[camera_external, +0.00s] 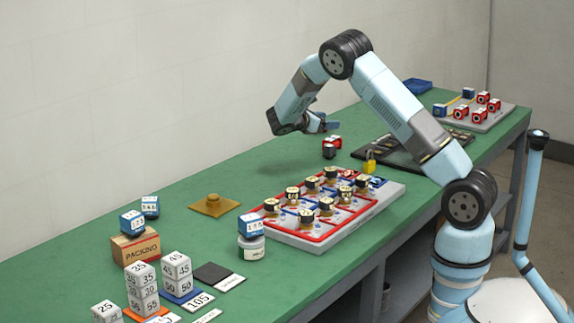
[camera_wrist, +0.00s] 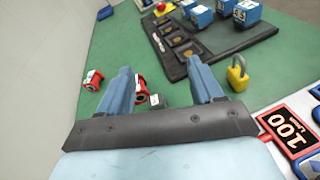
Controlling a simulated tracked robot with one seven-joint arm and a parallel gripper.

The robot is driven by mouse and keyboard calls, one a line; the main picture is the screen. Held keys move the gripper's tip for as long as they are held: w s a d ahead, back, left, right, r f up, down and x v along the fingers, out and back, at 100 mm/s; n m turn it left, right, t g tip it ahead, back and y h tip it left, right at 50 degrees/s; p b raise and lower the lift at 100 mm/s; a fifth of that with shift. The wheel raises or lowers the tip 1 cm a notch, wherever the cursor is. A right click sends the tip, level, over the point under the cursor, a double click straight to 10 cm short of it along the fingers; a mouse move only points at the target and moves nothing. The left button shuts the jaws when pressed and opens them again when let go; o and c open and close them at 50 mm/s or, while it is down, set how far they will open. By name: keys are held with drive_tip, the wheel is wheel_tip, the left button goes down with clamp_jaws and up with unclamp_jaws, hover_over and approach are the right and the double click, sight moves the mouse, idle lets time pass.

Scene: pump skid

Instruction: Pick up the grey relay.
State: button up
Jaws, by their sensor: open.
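My gripper (camera_wrist: 160,66) is open, its two blue fingers pointing down the green bench. In the outside view my gripper (camera_external: 322,124) hangs above the bench near the back wall. Between and below the fingers in the wrist view lies a small dark-grey block with a pale face (camera_wrist: 155,101), which looks like the grey relay. It is apart from the fingers. A red block (camera_wrist: 141,88) is close beside it, partly hidden by the left finger. Another red block (camera_wrist: 92,80) lies to the left. In the outside view red blocks (camera_external: 333,142) show below my gripper; I cannot pick out the grey one there.
A black slotted tray (camera_wrist: 172,62) and a yellow padlock (camera_wrist: 237,74) lie to the right, with blue blocks (camera_wrist: 201,17) beyond. The red-bordered board (camera_external: 352,218) with several knobs stands nearer.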

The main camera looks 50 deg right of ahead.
sight(326, 148)
drive_tip(key=w+f+n+h, duration=0.1)
drive_tip(key=f, duration=0.3)
drive_tip(key=w+d+f+n, duration=0.1)
drive_tip(key=w+f, duration=0.1)
drive_tip(key=f, duration=0.2)
drive_tip(key=w+f+n+h, duration=0.1)
drive_tip(key=f, duration=0.3)
drive_tip(key=shift+w+d+f+t+h, duration=0.15)
drive_tip(key=shift+w+d+t+h, duration=0.05)
drive_tip(key=shift+w+t+h, duration=0.1)
drive_tip(key=shift+s+d+f, duration=0.15)
drive_tip(key=shift+d+f, duration=0.2)
drive_tip(key=shift+d, duration=0.45)
drive_tip(key=shift+s+d, duration=0.2)
drive_tip(key=shift+d, duration=1.25)
drive_tip(key=shift+s+d, duration=0.15)
drive_tip(key=shift+d, duration=1.3)
drive_tip(key=c, duration=1.1)
